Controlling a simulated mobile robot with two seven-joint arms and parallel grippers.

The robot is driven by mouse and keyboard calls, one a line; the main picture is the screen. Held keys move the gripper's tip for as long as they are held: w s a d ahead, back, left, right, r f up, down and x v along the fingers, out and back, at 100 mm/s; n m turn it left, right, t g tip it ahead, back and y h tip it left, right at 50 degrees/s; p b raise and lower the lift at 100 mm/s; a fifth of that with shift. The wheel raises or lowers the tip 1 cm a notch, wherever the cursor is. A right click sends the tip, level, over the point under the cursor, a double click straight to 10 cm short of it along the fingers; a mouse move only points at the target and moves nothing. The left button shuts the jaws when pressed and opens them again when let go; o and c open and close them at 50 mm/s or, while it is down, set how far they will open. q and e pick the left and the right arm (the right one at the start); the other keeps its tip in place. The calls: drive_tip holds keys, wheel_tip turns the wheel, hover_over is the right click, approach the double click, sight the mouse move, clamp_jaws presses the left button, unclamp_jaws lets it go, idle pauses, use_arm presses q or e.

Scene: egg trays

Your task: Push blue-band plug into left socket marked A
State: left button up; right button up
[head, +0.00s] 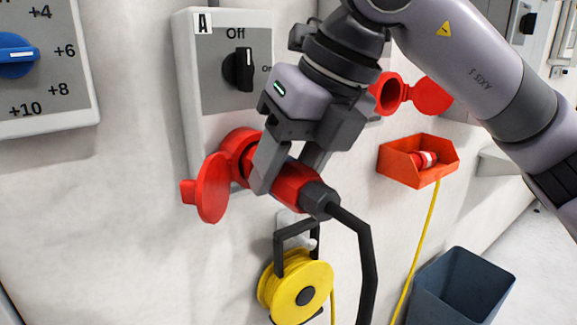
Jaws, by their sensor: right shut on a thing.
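The box marked A (188,90) is on the wall, with a black switch knob turned to Off. Its red socket (238,145) is at the bottom, with the round red lid (213,190) swung open to the lower left. My right gripper (284,176) is shut on a red plug (289,186) with a black rear end and black cable. The plug's front is at the socket mouth, partly behind a finger; I cannot tell how deep it sits. No blue band shows on it. My left gripper is not in view.
Another red socket (389,94) with an open lid is to the right. A red holder (404,167) there contains a red-and-white plug with a yellow cable. A yellow cable reel (284,287) hangs below, and a grey bin (455,290) stands lower right.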

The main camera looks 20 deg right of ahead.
drive_tip(key=shift+w+a+p, duration=0.25)
drive_tip(key=shift+w+p, duration=0.05)
drive_tip(key=shift+w, duration=0.4)
idle(0.3)
drive_tip(key=o, duration=0.6)
drive_tip(key=shift+c, duration=0.2)
drive_tip(key=o, duration=0.8)
